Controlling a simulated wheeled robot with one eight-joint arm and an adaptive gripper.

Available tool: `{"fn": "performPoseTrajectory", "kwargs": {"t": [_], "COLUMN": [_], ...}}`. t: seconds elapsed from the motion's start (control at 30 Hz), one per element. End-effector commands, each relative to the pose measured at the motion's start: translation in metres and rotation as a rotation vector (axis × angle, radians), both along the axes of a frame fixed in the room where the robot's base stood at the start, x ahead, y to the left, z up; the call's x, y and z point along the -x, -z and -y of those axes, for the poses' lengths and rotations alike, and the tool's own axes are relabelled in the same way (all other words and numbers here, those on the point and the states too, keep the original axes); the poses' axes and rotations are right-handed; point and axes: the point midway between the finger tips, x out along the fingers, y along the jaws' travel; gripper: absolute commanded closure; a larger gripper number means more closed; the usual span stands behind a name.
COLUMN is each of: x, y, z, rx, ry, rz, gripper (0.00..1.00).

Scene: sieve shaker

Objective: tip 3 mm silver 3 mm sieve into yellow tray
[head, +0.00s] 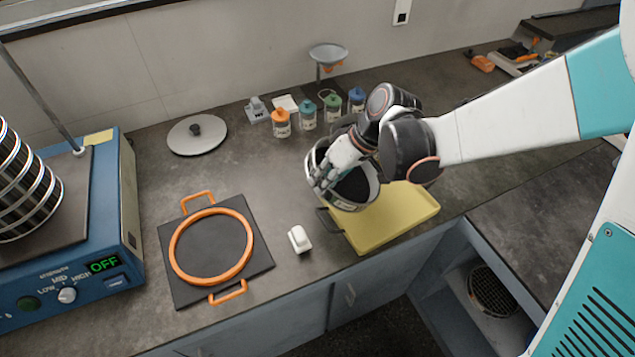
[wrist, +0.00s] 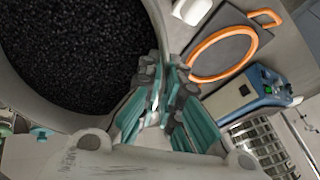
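The silver sieve (head: 357,201) is held by its rim above the left part of the yellow tray. In the wrist view the sieve (wrist: 150,18) fills the upper left, with dark granules (wrist: 75,55) inside. My gripper (head: 328,178) is shut on the sieve's rim; the finger pads (wrist: 165,85) meet at the wall. The sieve looks slightly tilted, and the granules are still inside it. The yellow tray (head: 405,213) lies on the counter at the front edge; its back left part is hidden by the sieve and my arm.
A blue shaker (head: 75,265) reading OFF carries a stack of sieves (head: 22,190) at left. An orange ring on a dark plate (head: 257,250) and a white block (head: 299,239) lie left of the tray. A round lid (head: 196,140) and several jars (head: 307,115) stand behind.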

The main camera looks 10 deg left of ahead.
Motion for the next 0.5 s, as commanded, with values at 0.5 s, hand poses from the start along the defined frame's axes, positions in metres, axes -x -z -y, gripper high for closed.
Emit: {"fn": "performPoseTrajectory", "kwargs": {"t": [0.5], "x": [-0.003], "y": [-0.031], "z": [0.034], "rx": [-0.323], "ry": [0.005], "rz": [-0.029], "gripper": [1.0]}}
